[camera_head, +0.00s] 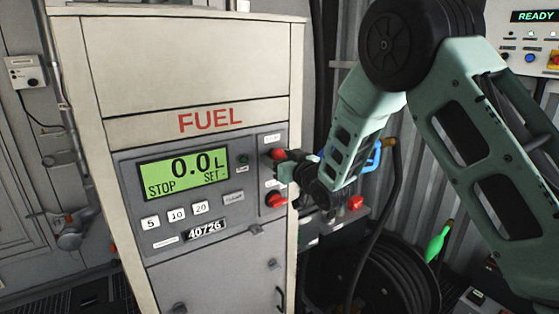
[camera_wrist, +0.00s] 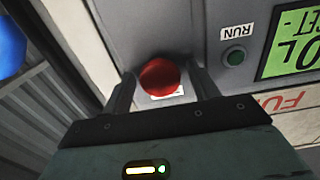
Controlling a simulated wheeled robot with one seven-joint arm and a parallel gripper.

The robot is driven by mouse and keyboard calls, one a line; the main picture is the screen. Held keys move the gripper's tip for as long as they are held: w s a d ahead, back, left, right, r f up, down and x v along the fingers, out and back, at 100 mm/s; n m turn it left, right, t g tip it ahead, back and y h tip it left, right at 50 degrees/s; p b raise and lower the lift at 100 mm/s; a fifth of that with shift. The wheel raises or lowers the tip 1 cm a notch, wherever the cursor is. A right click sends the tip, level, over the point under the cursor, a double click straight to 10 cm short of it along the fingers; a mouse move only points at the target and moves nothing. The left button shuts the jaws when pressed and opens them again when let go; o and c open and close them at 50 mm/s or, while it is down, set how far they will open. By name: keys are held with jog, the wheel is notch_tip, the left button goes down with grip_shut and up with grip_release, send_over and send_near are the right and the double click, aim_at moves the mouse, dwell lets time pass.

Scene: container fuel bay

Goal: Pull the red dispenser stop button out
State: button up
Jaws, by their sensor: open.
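The red stop button (camera_head: 278,154) is a round red knob at the upper right of the grey fuel dispenser panel (camera_head: 222,246), below a small label. In the wrist view the red button (camera_wrist: 160,77) sits between the two finger tips, with a gap on each side. My gripper (camera_head: 284,166) is open at the panel's right side and partly covers the area around the button. In the wrist view my gripper (camera_wrist: 160,72) has one finger on either side of the button. Whether the fingers touch the panel cannot be told. The display (camera_head: 183,174) reads 0.0 L, STOP.
A second red control (camera_head: 275,199) sits lower on the panel, close below my gripper. A green RUN button (camera_wrist: 235,57) is beside the red one. A blue hooked part (camera_head: 372,158) and hoses hang at the right. A hose reel (camera_head: 390,280) stands below.

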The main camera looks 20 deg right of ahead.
jog(key=c, duration=0.9)
jog(key=shift+s, duration=0.15)
jog(key=shift+s+d+b, duration=0.1)
jog(key=shift+s+b, duration=0.05)
jog(key=shift+b, duration=0.15)
jog(key=o, duration=0.9)
jog(key=shift+s, duration=0.1)
jog(key=b+v, duration=0.3)
jog(key=v, duration=0.3)
jog(key=shift+s, duration=0.4)
jog(key=shift+d, duration=0.1)
